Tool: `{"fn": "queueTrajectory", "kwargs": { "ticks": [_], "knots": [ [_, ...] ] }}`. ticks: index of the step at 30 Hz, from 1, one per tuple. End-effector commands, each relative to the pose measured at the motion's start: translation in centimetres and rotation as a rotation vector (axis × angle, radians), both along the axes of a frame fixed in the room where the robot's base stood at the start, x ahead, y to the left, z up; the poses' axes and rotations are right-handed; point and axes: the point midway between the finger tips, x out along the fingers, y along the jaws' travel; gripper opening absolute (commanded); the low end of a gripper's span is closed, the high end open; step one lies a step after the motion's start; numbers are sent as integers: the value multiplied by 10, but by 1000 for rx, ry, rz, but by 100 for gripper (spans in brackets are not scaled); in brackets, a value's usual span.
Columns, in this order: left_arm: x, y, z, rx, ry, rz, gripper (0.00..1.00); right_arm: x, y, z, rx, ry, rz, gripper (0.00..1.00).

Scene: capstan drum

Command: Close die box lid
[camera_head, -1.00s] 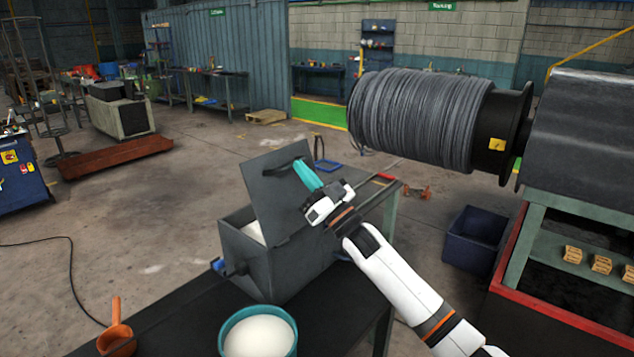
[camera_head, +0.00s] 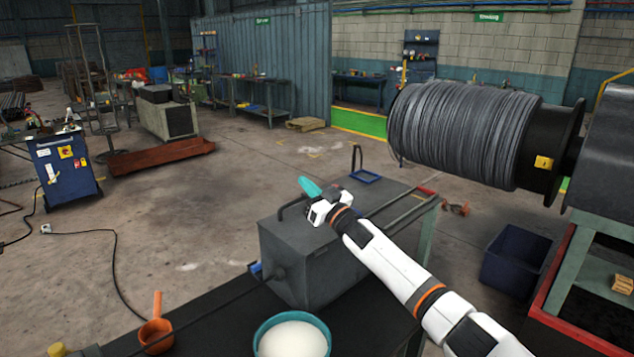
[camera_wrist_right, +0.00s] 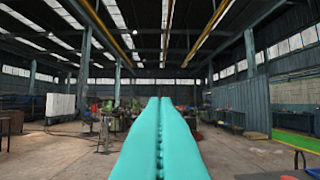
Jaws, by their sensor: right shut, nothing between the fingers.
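The grey die box (camera_head: 302,272) stands on the dark bench. Its lid (camera_head: 330,210) now lies flat across the top, looking level with the rim; a small gap at the edge cannot be ruled out. A dark handle (camera_head: 291,205) stands up at the lid's left end. My right gripper (camera_head: 309,187) is just above the lid near the handle, with its teal fingers pressed together and empty. The shut fingers also fill the middle of the right wrist view (camera_wrist_right: 160,140). Whether the gripper touches the lid is unclear. My left gripper is not in view.
A teal bowl of white powder (camera_head: 291,337) and an orange ladle (camera_head: 156,330) are on the bench in front of the box. A large wire drum (camera_head: 465,135) hangs at the right. A dark blue bin (camera_head: 516,255) is on the floor.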

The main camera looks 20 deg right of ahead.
Motion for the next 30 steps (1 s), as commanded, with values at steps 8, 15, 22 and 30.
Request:
{"fn": "queueTrajectory", "kwargs": {
  "ticks": [8, 15, 22, 30],
  "knots": [
    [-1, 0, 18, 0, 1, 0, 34, 19, 8, -18, -56, 121, 0, 0],
    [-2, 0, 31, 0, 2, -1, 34, 26, 11, -33, -91, 216, 0, 0],
    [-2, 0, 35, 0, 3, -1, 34, 28, 12, -40, -104, 249, 0, 0],
    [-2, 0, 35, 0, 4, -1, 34, 29, 12, -42, -105, 253, 0, 0]
  ]
}}
